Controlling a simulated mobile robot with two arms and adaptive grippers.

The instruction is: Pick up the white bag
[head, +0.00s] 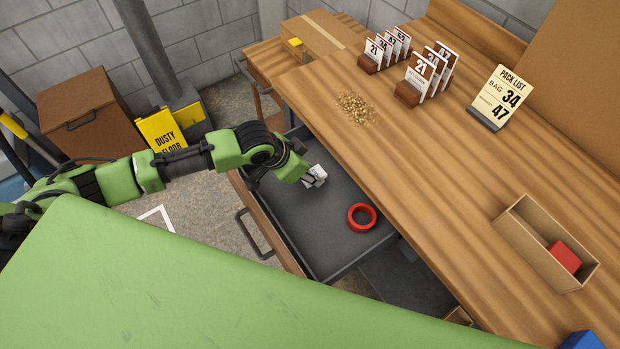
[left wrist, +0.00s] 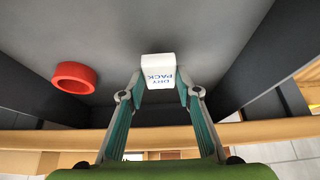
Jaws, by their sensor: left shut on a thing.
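The small white bag (left wrist: 158,64), printed "DRY PACK", is between the fingers of my left gripper (left wrist: 160,88) in the left wrist view. In the head view the white bag (head: 317,172) shows at the tip of my left gripper (head: 308,178), over the open grey drawer (head: 330,230). The left gripper is shut on the bag. I cannot tell whether the bag is clear of the drawer floor. My right gripper is in neither view.
A red ring (head: 361,217) lies in the drawer. The wooden bench (head: 440,180) carries number cards, a pack list (head: 500,98), scattered grains (head: 357,107) and an open box (head: 520,220) with a red block. A yellow "DUSTY FLOOR" sign (head: 163,130) stands behind my left arm.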

